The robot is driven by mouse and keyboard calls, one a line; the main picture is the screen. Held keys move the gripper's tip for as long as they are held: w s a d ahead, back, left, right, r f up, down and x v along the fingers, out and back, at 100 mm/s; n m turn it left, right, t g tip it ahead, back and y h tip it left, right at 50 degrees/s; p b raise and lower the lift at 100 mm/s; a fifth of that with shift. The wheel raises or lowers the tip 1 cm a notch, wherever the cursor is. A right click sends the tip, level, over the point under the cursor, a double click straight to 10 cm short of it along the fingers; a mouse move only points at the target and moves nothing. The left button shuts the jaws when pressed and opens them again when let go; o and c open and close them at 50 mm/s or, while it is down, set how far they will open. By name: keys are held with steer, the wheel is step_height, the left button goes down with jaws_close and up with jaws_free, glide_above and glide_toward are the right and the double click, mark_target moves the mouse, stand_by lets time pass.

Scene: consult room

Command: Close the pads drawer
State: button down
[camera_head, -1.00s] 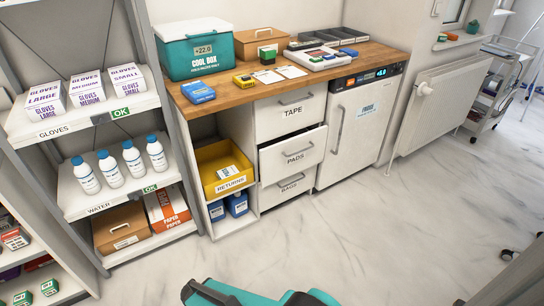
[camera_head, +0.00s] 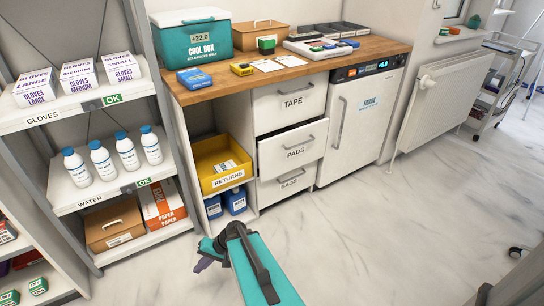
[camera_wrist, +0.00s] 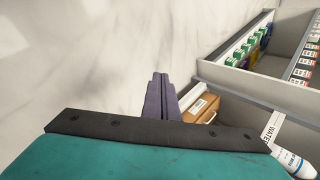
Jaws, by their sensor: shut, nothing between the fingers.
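The pads drawer (camera_head: 293,151) is the middle drawer of the white unit under the wooden counter. Its front stands out past the tape drawer (camera_head: 291,101) above it, with a dark gap along its top, so it is partly open. My gripper (camera_head: 201,266) is in the lower middle of the head view, in front of the unit and to the left below the drawer, apart from it. In the wrist view my gripper's dark fingers (camera_wrist: 160,92) are together and empty. The wrist view does not show the drawer.
The bags drawer (camera_head: 288,183) is below and the fridge (camera_head: 358,128) to the right. A yellow returns bin (camera_head: 222,166) sits in the left cubby. Shelves with water bottles (camera_head: 126,151) stand at left. The marble floor (camera_head: 390,235) in front of the fridge is clear.

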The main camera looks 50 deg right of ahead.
mark_target(268, 143)
steer(key=w+d+r+m+t+h+b, duration=0.25)
steer(key=d+r+t, duration=0.2)
steer(key=d, duration=0.85)
steer(key=w+d+r+m+t+h+b, duration=0.15)
steer(key=d+r+m+t+b, duration=0.35)
steer(key=d, duration=0.7)
steer(key=s+d+r+m+h, duration=0.1)
steer(key=s+d+r+h, duration=0.1)
steer(key=d, duration=0.5)
steer(key=s+d+r+m+t+h+b, duration=0.1)
steer(key=s+d+r+m+h, duration=0.1)
steer(key=d+r, duration=0.5)
steer(key=s+d+r+m+t+h, duration=0.1)
steer(key=s+d+r+m+h, duration=0.1)
steer(key=s+d+r, duration=0.3)
steer(key=s+d+h, duration=0.1)
steer(key=d, duration=0.3)
steer(key=shift+h+b, duration=0.35)
steer(key=shift+h, duration=0.05)
steer(key=shift+w+t, duration=0.15)
steer(key=shift+t, duration=0.1)
steer(key=shift+b+x, duration=1.15)
steer(key=shift+x, duration=5.75)
steer(key=shift+a, duration=0.1)
